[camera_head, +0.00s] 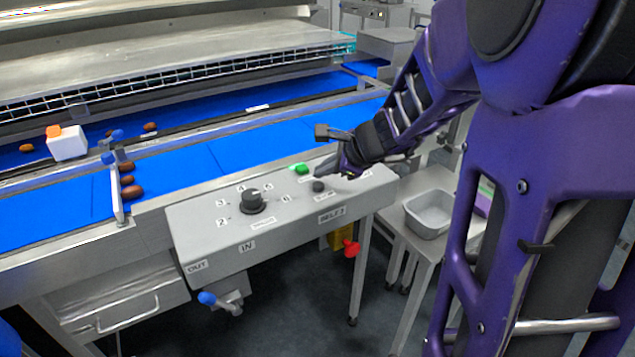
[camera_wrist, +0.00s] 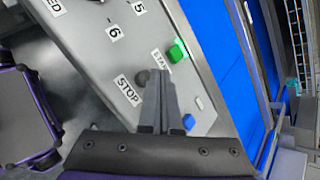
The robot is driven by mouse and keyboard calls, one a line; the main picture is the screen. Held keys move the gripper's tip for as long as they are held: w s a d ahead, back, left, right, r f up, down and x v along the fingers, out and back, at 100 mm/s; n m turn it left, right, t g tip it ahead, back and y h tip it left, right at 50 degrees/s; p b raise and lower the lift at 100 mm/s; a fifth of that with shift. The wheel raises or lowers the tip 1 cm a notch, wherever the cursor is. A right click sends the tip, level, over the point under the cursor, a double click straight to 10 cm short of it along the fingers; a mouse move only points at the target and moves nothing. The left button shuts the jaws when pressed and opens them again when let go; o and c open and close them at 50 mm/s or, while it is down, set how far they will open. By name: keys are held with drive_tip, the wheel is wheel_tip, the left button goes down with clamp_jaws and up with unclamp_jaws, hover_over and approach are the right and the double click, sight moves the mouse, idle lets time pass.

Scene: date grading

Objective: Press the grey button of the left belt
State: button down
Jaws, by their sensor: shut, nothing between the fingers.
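A sloped grey control panel (camera_head: 215,213) stands at the front of the blue belt, with a label that seems to read BELT 2. On it a small dark grey round button (camera_head: 318,186) sits at the right, below a green button (camera_head: 302,168). In the wrist view the grey button (camera_wrist: 143,77) lies by the STOP label, the green one (camera_wrist: 178,50) by START. My gripper (camera_head: 325,170) is shut and empty over the panel. In the wrist view its fingertips (camera_wrist: 160,74) are just right of the grey button; whether they touch anything cannot be told.
A black knob (camera_head: 252,201) with number labels is on the panel's left half. Brown dates (camera_head: 132,192) lie on the blue belt (camera_head: 260,140) near a white block (camera_head: 66,142). A red handle (camera_head: 351,248) hangs below the panel. A grey tray (camera_head: 428,213) stands at the right.

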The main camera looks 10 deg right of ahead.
sight(323, 186)
idle(0.7)
drive_tip(key=shift+f+b, duration=0.3)
drive_tip(key=shift+f, duration=0.15)
drive_tip(key=shift+f, duration=0.5)
idle(0.7)
drive_tip(key=shift+r+p, duration=0.75)
drive_tip(key=shift+r, duration=0.15)
drive_tip(key=shift+r, duration=0.1)
wheel_tip(323, 186, up, 5)
drive_tip(key=p, duration=0.4)
idle(0.5)
